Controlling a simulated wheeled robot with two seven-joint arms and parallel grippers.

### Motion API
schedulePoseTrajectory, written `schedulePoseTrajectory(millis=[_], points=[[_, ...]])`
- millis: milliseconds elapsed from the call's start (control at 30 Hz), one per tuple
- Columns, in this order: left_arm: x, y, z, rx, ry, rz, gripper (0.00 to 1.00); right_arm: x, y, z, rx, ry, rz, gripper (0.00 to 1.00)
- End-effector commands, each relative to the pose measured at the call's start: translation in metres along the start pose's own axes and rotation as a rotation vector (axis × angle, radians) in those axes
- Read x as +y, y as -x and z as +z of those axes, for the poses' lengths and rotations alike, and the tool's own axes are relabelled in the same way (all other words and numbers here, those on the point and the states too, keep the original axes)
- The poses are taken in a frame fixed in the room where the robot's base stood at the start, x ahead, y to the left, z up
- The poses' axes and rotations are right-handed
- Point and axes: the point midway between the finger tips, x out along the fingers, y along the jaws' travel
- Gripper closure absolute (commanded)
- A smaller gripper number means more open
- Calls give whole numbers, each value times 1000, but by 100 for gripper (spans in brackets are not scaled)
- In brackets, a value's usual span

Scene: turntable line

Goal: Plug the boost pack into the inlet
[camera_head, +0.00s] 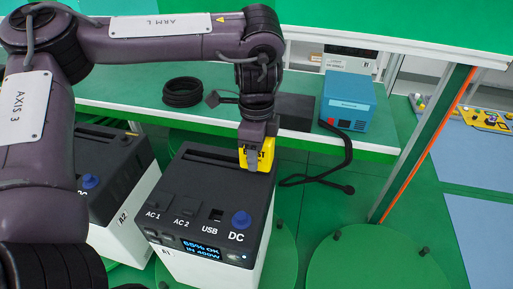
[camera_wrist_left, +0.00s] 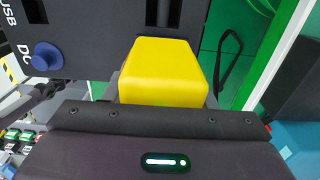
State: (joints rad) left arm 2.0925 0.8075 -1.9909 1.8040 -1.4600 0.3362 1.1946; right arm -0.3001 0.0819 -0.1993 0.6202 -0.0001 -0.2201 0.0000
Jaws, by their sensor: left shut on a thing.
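The yellow boost pack (camera_head: 258,147) is held by my left gripper (camera_head: 254,158) over the back right corner of station A1 (camera_head: 196,190). In the left wrist view the pack (camera_wrist_left: 163,72) is a plain yellow block in front of the dark station top. Whether it touches the station, I cannot tell. Station A1 has a white body, a dark top with a long slot at the back, AC, USB and DC markings, and a blue cap (camera_head: 241,220) by DC. I cannot tell which opening is the inlet. My right gripper is not in view.
Station A2 (camera_head: 112,170) stands close at the left, partly behind my arm. A blue box (camera_head: 348,100), a black cable coil (camera_head: 183,92) and a dark block sit on the green bench behind. A loose black cable hangs at the right. An empty green turntable (camera_head: 365,265) is front right.

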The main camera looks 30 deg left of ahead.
Motion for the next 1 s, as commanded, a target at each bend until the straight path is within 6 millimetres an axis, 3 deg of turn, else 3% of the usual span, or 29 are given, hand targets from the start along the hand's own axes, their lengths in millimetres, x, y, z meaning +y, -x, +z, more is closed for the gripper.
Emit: schedulePoseTrajectory(millis=[100, 133, 300, 667, 1000], points=[[-1, -1, -1, 3, 0, -3, 100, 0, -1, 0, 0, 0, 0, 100], [-1, -1, -1, 3, 0, -3, 48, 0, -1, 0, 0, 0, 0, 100], [0, -1, 0, 2, 0, -2, 26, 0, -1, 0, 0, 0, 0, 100], [0, 1, 0, -2, -1, -1, 24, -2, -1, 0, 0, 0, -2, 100], [-1, 49, 0, -1, 0, -7, 24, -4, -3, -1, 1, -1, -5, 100]])
